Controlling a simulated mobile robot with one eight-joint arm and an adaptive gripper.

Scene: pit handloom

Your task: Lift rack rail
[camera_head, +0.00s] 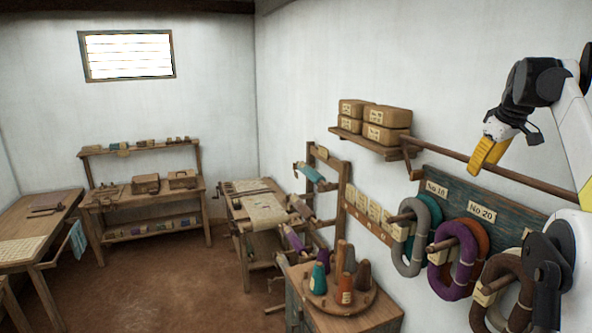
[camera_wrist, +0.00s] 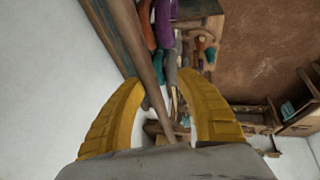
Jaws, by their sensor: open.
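The rack rail (camera_head: 449,153), a long brown wooden rod, runs along the right wall above the board of yarn hanks. My gripper (camera_head: 482,168) has yellow fingers and hangs over the middle of the rail, hiding a short piece of it. In the wrist view the rail (camera_wrist: 138,45) comes down from the top and crosses the gap between the open fingers of my gripper (camera_wrist: 160,77), nearer the left finger. The gripper holds nothing. How far the rail lies from the fingertips is hard to tell.
A dark board (camera_head: 460,212) with numbered labels and pegs of yarn hanks (camera_head: 455,262) is below the rail. A small shelf (camera_head: 372,142) with wrapped bundles adjoins its far end. The white wall (camera_wrist: 45,80) is close on the left in the wrist view. Open floor (camera_head: 170,280) lies left.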

